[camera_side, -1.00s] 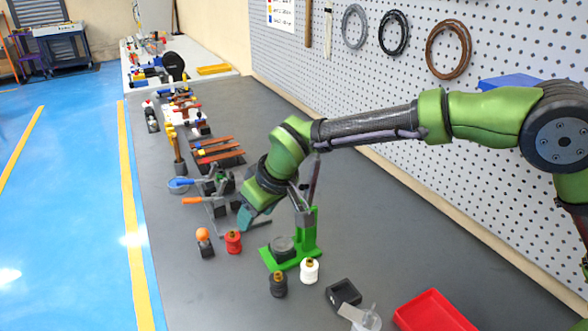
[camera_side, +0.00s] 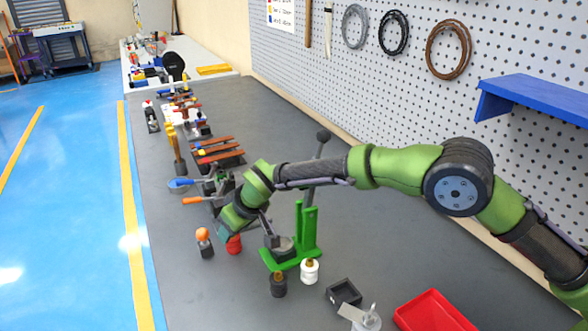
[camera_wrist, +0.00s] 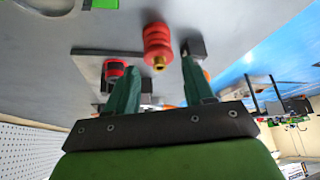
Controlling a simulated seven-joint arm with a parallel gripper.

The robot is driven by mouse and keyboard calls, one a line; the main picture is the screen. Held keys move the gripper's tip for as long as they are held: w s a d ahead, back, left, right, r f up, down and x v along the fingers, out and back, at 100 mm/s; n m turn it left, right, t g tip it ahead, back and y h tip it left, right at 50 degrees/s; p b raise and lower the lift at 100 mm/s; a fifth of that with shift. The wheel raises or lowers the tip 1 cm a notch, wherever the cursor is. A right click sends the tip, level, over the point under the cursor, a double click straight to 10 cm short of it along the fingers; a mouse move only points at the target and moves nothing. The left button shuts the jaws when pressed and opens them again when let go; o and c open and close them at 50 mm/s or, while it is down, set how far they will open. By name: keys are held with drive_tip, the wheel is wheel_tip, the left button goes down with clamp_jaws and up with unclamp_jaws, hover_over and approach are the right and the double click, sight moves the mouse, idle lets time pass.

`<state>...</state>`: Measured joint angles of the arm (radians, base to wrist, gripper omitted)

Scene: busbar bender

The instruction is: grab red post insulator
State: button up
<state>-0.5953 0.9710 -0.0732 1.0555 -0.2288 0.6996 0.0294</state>
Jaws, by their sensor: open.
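The red post insulator (camera_side: 234,244) stands on the grey bench near its left edge, its top partly hidden by my gripper in the side view. In the wrist view the red post insulator (camera_wrist: 157,43) shows its ribbed body and brass top, lying between the lines of my two green fingers and beyond their tips. My gripper (camera_wrist: 157,72) is open and empty. In the side view my gripper (camera_side: 227,231) is tilted down close above the red insulator; I cannot tell whether it touches.
An orange-topped dark post (camera_side: 204,243) stands just left of the insulator. The green bender (camera_side: 306,235) stands to the right. A black insulator (camera_side: 278,285), a white insulator (camera_side: 309,272), a black box (camera_side: 344,293) and a red tray (camera_side: 435,312) are in front.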

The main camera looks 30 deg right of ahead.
sight(233, 243)
drive_tip(key=shift+x, duration=1.95)
drive_tip(key=shift+s, duration=0.1)
drive_tip(key=c, duration=0.9)
